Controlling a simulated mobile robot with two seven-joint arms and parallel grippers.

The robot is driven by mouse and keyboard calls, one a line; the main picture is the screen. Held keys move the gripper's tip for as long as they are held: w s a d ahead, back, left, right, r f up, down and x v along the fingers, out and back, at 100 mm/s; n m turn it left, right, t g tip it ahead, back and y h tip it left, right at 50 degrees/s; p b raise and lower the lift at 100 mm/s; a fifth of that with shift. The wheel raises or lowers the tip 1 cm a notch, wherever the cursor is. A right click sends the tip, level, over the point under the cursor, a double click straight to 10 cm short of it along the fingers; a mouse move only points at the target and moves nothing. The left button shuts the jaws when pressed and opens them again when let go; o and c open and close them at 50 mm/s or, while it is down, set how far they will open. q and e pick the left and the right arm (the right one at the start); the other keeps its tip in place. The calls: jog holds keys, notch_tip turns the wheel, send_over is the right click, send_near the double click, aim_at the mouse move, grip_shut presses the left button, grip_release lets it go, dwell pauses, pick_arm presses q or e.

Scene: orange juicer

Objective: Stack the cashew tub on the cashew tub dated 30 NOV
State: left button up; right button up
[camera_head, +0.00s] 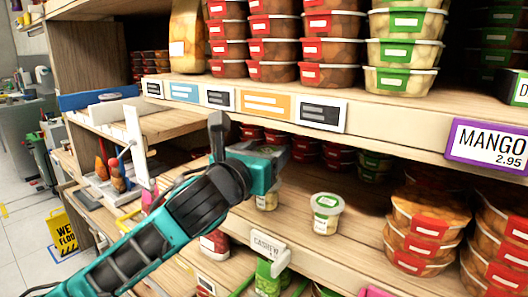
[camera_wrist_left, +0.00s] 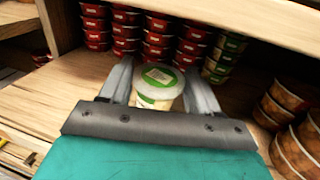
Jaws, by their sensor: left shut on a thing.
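My left gripper (camera_head: 262,170) reaches over the lower shelf and is shut on a cashew tub, whose pale lower part (camera_head: 267,201) shows below the jaws. In the left wrist view the tub (camera_wrist_left: 158,78), with a white and green lid, sits upright between the two fingers (camera_wrist_left: 158,92). A second white tub with a green label (camera_head: 326,213) stands upright on the shelf to the right of the gripper, apart from it. The dates on the tubs are too small to read. I cannot tell whether the held tub touches the shelf. My right gripper is not in view.
Stacked red-labelled tubs (camera_head: 425,225) stand at the right of the lower shelf (camera_head: 345,248). Red and green tubs (camera_wrist_left: 160,42) line its back. The upper shelf edge (camera_head: 385,130) overhangs the gripper. A CASHEW tag (camera_head: 268,246) hangs at the front edge. Bare shelf surrounds the second tub.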

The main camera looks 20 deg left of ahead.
pick_arm(q)
jog(key=shift+f, duration=0.15)
jog(key=o, duration=1.1)
